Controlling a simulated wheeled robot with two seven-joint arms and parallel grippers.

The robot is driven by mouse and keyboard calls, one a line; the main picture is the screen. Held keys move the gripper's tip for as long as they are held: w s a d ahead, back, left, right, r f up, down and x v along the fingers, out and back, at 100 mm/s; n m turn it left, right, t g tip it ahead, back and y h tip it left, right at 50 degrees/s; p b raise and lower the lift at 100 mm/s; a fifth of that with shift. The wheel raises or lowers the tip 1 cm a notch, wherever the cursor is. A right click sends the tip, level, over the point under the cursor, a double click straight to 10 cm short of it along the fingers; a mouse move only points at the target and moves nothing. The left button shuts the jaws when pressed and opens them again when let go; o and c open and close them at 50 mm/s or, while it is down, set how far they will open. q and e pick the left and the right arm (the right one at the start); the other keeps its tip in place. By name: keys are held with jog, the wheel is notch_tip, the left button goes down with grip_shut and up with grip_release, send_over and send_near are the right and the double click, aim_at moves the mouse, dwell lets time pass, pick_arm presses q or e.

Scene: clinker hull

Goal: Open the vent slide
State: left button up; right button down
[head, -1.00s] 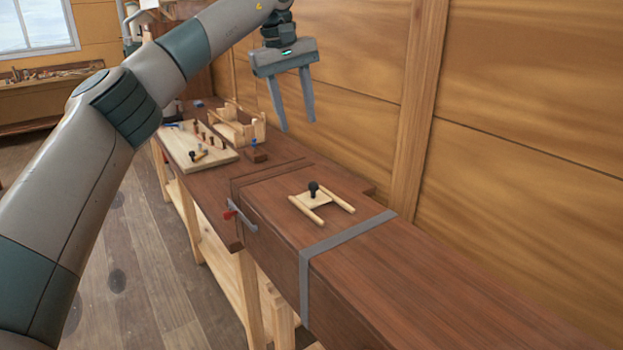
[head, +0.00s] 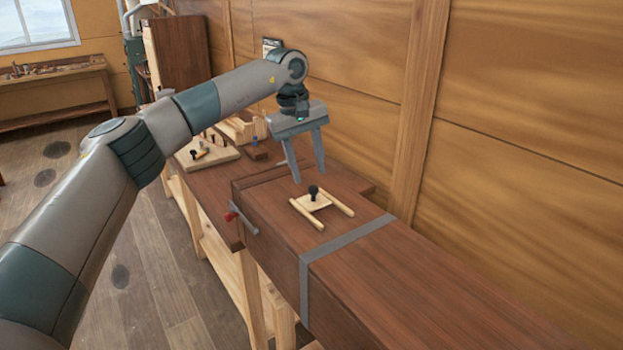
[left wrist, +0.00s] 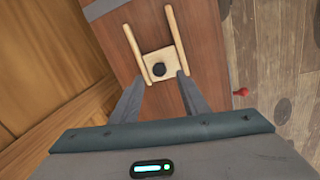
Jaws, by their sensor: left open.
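The vent slide (head: 312,203) is a small pale wooden plate with a black knob (head: 314,192) standing on it. It sits between two pale wooden rails (head: 340,205) on top of a long dark-brown wooden box. My left gripper (head: 311,181) is open and empty, pointing down above and just behind the slide. In the left wrist view the knob (left wrist: 159,69) lies ahead of the gap between my fingertips (left wrist: 161,78), apart from both fingers as far as I can tell. My right gripper is in neither view.
A grey strap (head: 345,238) crosses the brown box nearer to me. A red-handled metal clamp (head: 241,218) sits at the box's left edge. A pale board (head: 205,156) with pegs lies farther back on the bench. The wooden wall (head: 530,130) is close on the right.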

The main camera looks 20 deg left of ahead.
aim_at(312, 187)
pick_arm(q)
jog(key=shift+w+d+f+p, duration=0.15)
jog(key=shift+f+p, duration=0.1)
jog(key=shift+f, duration=0.65)
jog(key=shift+w+d+f+p, duration=0.1)
jog(key=shift+f+p, duration=0.2)
jog(key=shift+f, duration=0.55)
jog(key=shift+w+d+f+p, duration=0.15)
jog(key=shift+f+p, duration=0.1)
jog(key=shift+f, duration=0.65)
jog(key=shift+s, duration=0.1)
